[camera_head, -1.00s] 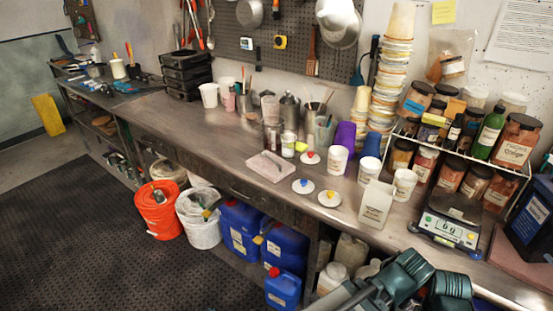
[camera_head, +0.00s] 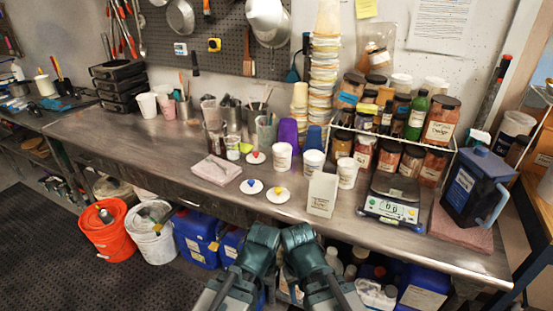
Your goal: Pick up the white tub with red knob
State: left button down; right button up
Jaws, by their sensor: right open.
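A round white piece with a red knob (camera_head: 255,158) lies low on the metal bench, more like a flat lid than a tub. Similar white pieces with a blue knob (camera_head: 251,187) and a yellow knob (camera_head: 278,195) lie in front of it. My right gripper (camera_head: 297,237) is at the bottom centre, in front of the bench and well apart from the red-knob piece; it is open. My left gripper (camera_head: 263,236) is beside it, seen from behind; its jaws are hidden. No object shows in either gripper.
White cups (camera_head: 283,158) and a white carton (camera_head: 321,195) stand right of the lids. A pink slab (camera_head: 216,170) lies left. A scale (camera_head: 391,206), a jar rack (camera_head: 452,155) and a dark blue jug (camera_head: 474,190) fill the right. The bench's front strip is mostly clear.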

aim_at(282, 151)
jog(key=i+j, duration=0.25)
jog(key=j, duration=0.15)
jog(key=i+j, duration=0.2)
jog(key=j, duration=0.2)
jog(key=i+j, duration=0.25)
jog(key=j, duration=0.15)
jog(key=i+j, duration=0.25)
jog(key=j, duration=0.15)
jog(key=z, duration=1.85)
